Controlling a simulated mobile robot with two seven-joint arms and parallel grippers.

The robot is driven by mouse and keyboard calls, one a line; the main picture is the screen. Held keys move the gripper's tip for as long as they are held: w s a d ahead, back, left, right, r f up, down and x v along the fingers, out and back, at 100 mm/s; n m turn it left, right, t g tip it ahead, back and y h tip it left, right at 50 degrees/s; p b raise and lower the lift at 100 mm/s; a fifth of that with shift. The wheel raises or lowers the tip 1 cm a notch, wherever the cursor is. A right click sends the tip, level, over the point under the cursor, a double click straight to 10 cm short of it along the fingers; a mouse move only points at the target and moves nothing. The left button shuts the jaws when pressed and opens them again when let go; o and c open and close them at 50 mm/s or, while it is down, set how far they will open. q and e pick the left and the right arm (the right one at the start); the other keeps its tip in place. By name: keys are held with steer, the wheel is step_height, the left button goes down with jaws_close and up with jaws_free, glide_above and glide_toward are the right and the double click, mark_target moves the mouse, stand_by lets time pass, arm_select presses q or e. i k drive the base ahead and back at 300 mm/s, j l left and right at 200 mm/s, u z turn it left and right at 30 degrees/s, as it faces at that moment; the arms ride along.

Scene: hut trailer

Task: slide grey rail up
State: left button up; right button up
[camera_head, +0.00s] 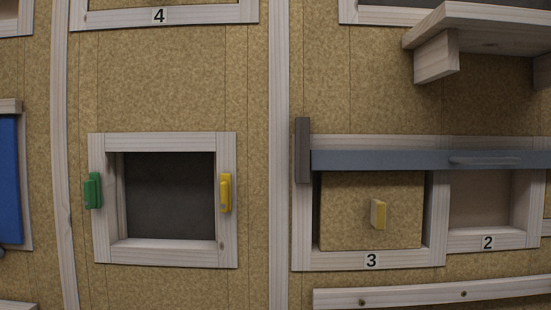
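The grey rail (405,160) is a long blue-grey bar lying level across the top of compartments 3 and 2. A lighter handle-like strip (484,161) is on its right part. The rail's left end meets a dark upright block (302,150), and its right end runs out of the picture. Neither of my grippers is in view.
Below the rail are a cork door (350,225) with a yellow knob (378,214) and an open compartment (480,200). A wooden shelf (490,25) juts out above right. At left, a framed opening (165,139) has green (93,190) and yellow (225,192) latches.

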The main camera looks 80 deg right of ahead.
mark_target(319, 160)
steer(key=k+z, duration=0.1)
steer(key=z, duration=3.55)
steer(key=k, duration=0.05)
